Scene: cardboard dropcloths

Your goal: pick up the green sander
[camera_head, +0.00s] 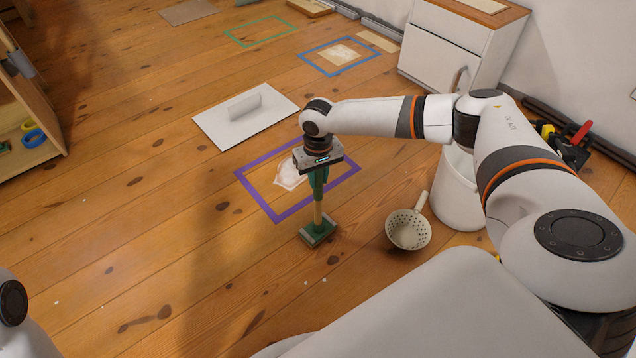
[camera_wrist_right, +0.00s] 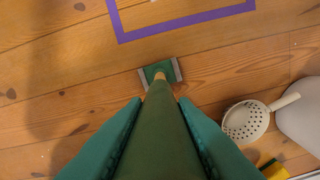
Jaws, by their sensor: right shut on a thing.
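The green sander has a green grip, a wooden shaft and a flat green head (camera_head: 318,231) with grey ends. It stands upright in the head view, in front of the purple floor outline. My right gripper (camera_head: 318,178) points down and is shut on the green grip at its top. In the right wrist view the dark green grip (camera_wrist_right: 158,140) runs between the teal fingers, with the head (camera_wrist_right: 160,72) beyond. I cannot tell whether the head touches the floor. My left gripper is not in view.
A white colander (camera_head: 408,229) and a white bucket (camera_head: 457,190) stand to the right of the sander. The purple outline (camera_head: 262,208) surrounds a white patch. A white board with a handle (camera_head: 225,128) lies behind it. The wooden floor at left is clear.

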